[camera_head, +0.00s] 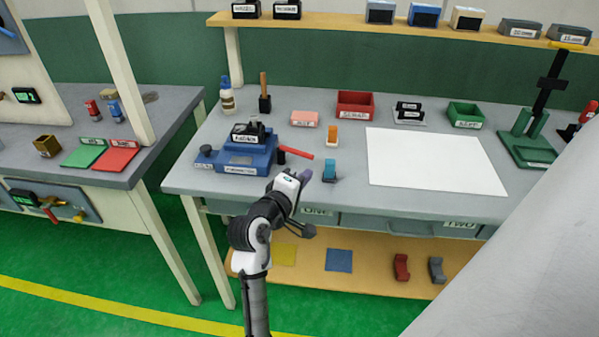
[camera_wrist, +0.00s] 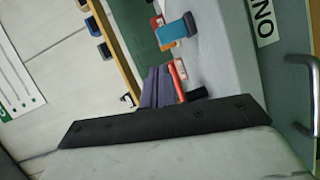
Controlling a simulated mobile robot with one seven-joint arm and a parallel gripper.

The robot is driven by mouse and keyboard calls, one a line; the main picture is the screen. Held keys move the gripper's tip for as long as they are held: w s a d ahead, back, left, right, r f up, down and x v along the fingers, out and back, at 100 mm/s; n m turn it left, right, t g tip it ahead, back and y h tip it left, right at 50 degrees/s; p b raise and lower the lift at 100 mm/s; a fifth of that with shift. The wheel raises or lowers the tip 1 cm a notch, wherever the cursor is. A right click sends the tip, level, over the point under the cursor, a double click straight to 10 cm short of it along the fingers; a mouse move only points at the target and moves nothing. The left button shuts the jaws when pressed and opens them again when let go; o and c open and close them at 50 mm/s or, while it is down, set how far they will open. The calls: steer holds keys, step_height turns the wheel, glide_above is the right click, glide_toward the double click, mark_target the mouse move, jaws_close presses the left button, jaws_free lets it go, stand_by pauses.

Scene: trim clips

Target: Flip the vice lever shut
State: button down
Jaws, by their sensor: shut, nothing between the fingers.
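The blue vice (camera_head: 240,155) stands at the left front of the grey workbench. Its lever (camera_head: 298,153) has a red handle on a black pivot and sticks out to the right. My gripper (camera_head: 306,176) is at the bench's front edge, just in front of the lever in the picture. Its purple fingers are together and empty. In the wrist view the red lever (camera_wrist: 177,80) shows right beside the fingers (camera_wrist: 158,90); I cannot tell whether they touch. The vice body is hidden in the wrist view.
A teal clip (camera_head: 329,171) stands close to the right of my gripper, with an orange clip (camera_head: 332,134) behind it. A white sheet (camera_head: 430,160) covers the bench's middle. A red bin (camera_head: 356,104) and a green bin (camera_head: 466,114) stand farther back.

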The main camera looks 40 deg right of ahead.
steer(key=shift+s+a+r+b, duration=0.15)
steer(key=shift+s+a, duration=0.15)
steer(key=shift+s, duration=0.55)
steer(key=shift+s+a+r+b, duration=0.15)
steer(key=shift+s+a, duration=0.1)
steer(key=shift+s, duration=0.6)
steer(key=shift+s+a+r+b, duration=0.15)
steer(key=shift+s+a, duration=0.15)
steer(key=shift+s, duration=0.55)
